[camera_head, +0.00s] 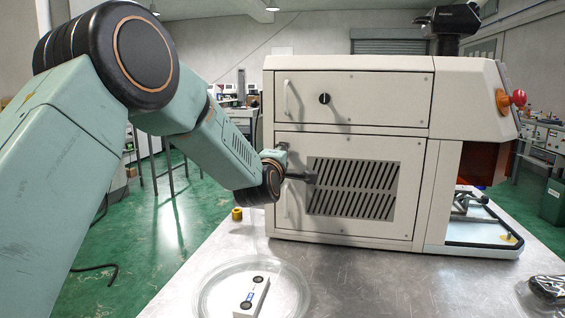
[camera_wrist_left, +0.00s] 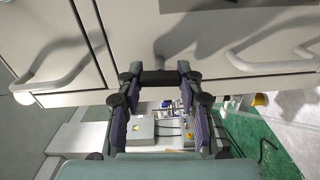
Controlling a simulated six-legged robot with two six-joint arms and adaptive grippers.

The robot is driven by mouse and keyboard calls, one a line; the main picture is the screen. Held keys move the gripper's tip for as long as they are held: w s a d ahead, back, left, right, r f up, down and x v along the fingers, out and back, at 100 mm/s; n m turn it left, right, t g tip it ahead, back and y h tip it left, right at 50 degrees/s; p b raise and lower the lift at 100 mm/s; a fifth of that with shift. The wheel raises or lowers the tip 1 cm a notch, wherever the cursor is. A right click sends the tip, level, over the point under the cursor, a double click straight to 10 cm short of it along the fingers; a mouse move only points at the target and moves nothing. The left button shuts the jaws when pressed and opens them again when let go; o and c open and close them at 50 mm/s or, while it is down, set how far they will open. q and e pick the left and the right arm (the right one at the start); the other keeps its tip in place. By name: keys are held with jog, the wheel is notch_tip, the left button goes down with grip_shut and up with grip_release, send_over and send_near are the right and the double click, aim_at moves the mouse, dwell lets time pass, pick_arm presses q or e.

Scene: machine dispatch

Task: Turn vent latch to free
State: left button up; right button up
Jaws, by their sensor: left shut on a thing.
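The pale machine cabinet (camera_head: 355,98) stands on the metal table, with a slotted vent panel (camera_head: 352,212) in its lower door. My left gripper (camera_head: 304,178) reaches the left part of this door, by the vent's upper left corner. In the left wrist view, my left gripper's fingertips (camera_wrist_left: 159,70) close on the two ends of a short black bar, the vent latch (camera_wrist_left: 159,79), against the pale cabinet face. In the head view the latch is mostly hidden by or merges with the dark fingers, so its exact angle cannot be told. My right gripper is not in view.
A black knob (camera_head: 324,98) sits on the upper door. A clear round dish (camera_head: 206,299) holds a small white block (camera_head: 251,297). A yellow ring (camera_head: 237,214) lies near the table's left edge. A red button (camera_head: 519,97) is at the cabinet's right.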

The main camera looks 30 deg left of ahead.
pick_arm(q)
jog(key=shift+n, duration=0.5)
jog(key=o, duration=1.2)
jog(key=shift+w+d, duration=0.1)
jog(key=v, duration=1.2)
jog(key=shift+f, duration=0.1)
